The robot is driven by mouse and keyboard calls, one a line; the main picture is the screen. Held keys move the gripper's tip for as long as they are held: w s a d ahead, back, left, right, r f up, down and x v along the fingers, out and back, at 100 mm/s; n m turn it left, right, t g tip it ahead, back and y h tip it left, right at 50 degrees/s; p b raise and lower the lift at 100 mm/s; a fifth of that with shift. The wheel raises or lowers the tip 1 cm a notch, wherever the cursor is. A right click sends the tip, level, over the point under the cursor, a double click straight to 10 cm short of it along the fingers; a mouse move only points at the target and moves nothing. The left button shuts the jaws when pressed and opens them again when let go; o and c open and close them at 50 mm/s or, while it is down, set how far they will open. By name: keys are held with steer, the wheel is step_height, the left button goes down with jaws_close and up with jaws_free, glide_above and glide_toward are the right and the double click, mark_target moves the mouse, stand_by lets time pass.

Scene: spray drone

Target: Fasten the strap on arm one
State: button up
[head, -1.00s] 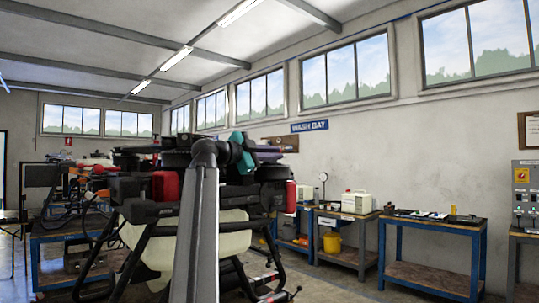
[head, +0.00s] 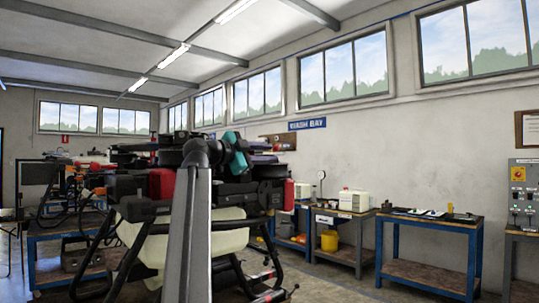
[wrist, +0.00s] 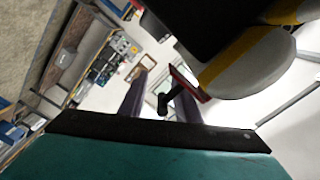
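The spray drone (head: 130,213) stands in front of me in the head view, with a dark frame, red parts and a cream tank (head: 232,241). My grey arm link hides part of it. My gripper (wrist: 163,75) has a teal body and two dark purple fingers, which stand apart in the wrist view. In the head view the teal wrist is over the drone's upper right. A black-and-red part (wrist: 185,85) shows beyond the fingers; I cannot tell whether it touches them. I cannot make out the strap or arm one for certain.
Blue-framed workbenches (head: 430,222) line the right wall, one with a white box (head: 354,201) on top. A yellow bucket (head: 329,241) is under one bench. Another cluttered bench (head: 62,233) stands behind left. Some floor is open at the right.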

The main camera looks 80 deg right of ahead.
steer(key=v, duration=1.2)
steer(key=shift+a+p, duration=0.3)
steer(key=shift+w, duration=0.1)
